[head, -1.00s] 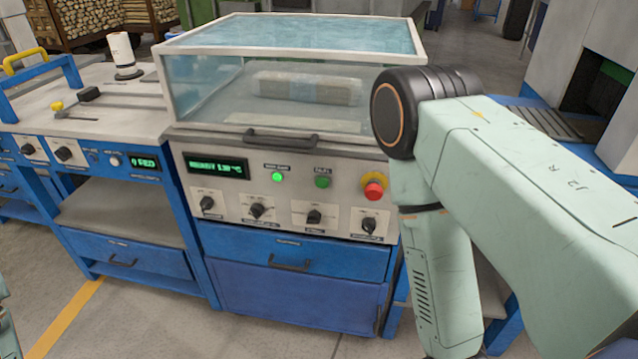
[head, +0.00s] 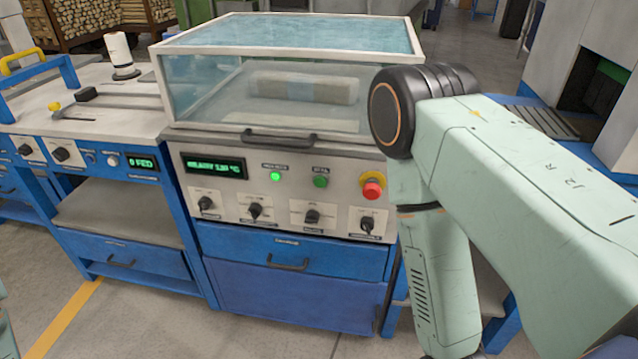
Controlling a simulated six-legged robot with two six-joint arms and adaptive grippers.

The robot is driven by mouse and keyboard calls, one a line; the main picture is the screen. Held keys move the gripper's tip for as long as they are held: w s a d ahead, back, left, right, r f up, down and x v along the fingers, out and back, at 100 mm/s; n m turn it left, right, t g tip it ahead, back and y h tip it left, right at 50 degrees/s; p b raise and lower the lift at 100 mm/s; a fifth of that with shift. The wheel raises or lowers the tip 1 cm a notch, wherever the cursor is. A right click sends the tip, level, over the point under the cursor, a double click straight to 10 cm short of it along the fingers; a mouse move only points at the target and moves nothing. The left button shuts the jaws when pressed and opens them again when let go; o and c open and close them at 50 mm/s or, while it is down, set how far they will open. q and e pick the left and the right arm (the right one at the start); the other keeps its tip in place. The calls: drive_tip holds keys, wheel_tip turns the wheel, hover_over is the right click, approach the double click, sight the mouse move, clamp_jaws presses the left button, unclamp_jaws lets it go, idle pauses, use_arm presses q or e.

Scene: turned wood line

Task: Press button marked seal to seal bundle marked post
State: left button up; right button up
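A sealing machine (head: 182,137) with a clear lid (head: 210,92) stands in the middle of the head view, its lid down. Inside, behind the clear wall, lies a pale bundle (head: 335,89) with a bluish band at its middle; no marking on it is readable. On the front panel are a lit green light (head: 275,177), a darker green button (head: 320,181) under a small blurred label, and a red knob on a yellow ring (head: 372,187). My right arm crosses the right side, beside the panel. Neither gripper shows.
A blue bench (head: 75,257) with a white spool (head: 121,52) and a small display adjoins on the left. The panel also has a green display (head: 214,166) and several black knobs. A dark lid handle (head: 280,138) juts out above the panel. Floor in front is clear.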

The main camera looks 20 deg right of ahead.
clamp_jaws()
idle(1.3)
